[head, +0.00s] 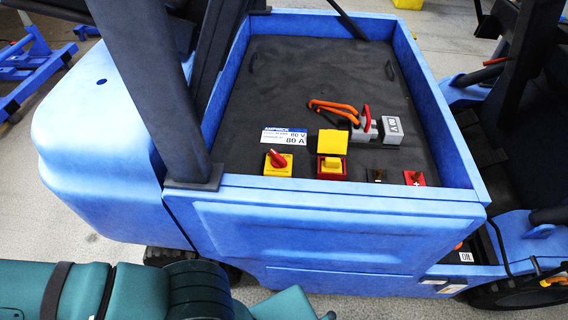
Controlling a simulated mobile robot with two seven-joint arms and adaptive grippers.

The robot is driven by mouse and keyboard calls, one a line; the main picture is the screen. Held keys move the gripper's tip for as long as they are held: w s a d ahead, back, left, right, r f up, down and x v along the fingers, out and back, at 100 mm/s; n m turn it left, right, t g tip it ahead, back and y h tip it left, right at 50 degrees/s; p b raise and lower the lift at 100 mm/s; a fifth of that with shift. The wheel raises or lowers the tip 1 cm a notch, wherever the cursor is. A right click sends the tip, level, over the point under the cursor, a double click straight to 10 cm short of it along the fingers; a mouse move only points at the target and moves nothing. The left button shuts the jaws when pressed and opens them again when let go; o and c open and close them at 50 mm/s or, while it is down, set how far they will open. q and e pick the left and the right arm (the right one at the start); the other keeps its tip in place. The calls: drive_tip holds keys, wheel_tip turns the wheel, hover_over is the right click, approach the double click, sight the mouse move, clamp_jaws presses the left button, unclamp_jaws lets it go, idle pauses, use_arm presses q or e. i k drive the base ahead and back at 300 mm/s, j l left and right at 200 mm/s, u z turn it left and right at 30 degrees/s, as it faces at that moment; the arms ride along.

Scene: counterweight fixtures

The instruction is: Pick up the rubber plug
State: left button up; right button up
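I cannot make out a part that is clearly a rubber plug. On the dark top of the battery (300,85) in the blue truck sit several small fittings. A grey connector (364,133) has an orange cable and a red handle. A grey block (392,131) with a symbol stands to its right. A small black terminal (377,176) and a red terminal (414,178) with a plus mark are near the front wall. Neither of my grippers is in view.
A red knob on a yellow base (278,162) and a raised yellow flap (332,142) are near the front. A label (284,136) lies behind the knob. Blue truck walls (330,190) surround the battery. A dark post (160,90) rises at left.

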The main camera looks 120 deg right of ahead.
sight(331, 164)
drive_tip(key=k+j+z, duration=0.1)
drive_tip(key=z, duration=0.15)
drive_tip(key=k+j+z, duration=0.1)
drive_tip(key=j+z, duration=0.2)
drive_tip(key=z, duration=3.5)
